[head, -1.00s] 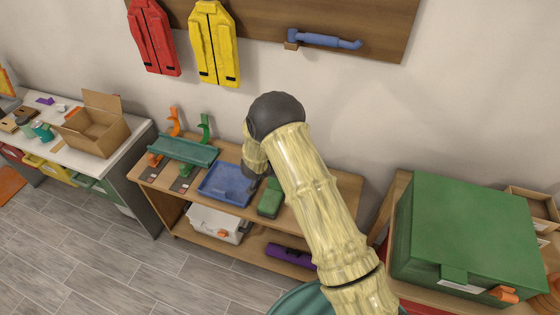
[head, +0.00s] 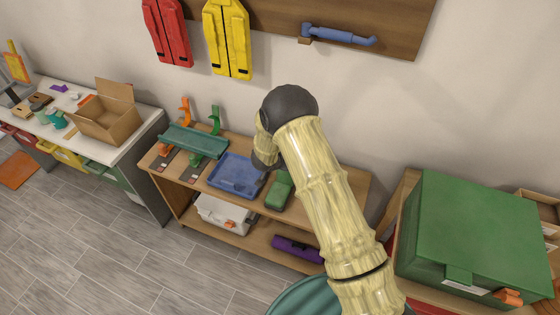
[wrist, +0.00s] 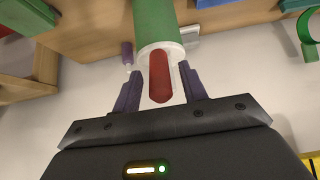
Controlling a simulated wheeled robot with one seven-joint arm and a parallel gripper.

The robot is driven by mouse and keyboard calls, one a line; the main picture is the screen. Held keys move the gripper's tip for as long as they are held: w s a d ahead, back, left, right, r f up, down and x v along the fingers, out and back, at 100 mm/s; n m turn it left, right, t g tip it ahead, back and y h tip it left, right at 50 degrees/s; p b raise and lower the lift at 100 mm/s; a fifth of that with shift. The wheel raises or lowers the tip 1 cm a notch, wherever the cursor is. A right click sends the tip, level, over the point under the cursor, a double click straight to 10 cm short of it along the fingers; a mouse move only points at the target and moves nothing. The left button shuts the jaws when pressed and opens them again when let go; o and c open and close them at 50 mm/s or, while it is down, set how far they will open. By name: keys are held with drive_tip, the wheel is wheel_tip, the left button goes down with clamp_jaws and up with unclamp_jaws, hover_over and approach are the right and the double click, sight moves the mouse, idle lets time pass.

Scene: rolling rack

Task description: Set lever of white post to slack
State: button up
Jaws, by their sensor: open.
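In the wrist view, a red lever (wrist: 160,78) stands in front of the white round end (wrist: 143,56) of a green cylinder (wrist: 153,20). I cannot tell for sure that this is the white post. My gripper (wrist: 159,70) is open, with one purple finger on each side of the lever. A gap shows between each finger and the lever.
The wooden rack (head: 215,228) holds a blue tray (head: 238,174), a green block (head: 279,189) and a teal shelf piece (head: 194,142). A large green box (head: 475,225) stands at the right. A cardboard box (head: 106,117) sits on the left table.

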drive_tip(key=shift+r, duration=0.1)
drive_tip(key=v, duration=1.7)
drive_tip(key=shift+b, duration=0.35)
drive_tip(key=shift+s, duration=0.1)
drive_tip(key=s+d+r+n+y, duration=0.2)
drive_tip(key=d+r+y, duration=0.2)
drive_tip(key=d+r, duration=0.35)
drive_tip(key=s+d+r+n+g+h, duration=0.1)
drive_tip(key=s+d+g, duration=0.3)
drive_tip(key=s+d, duration=0.9)
drive_tip(key=s+r+n, duration=0.1)
drive_tip(key=s, duration=0.2)
drive_tip(key=shift+s+g, duration=0.4)
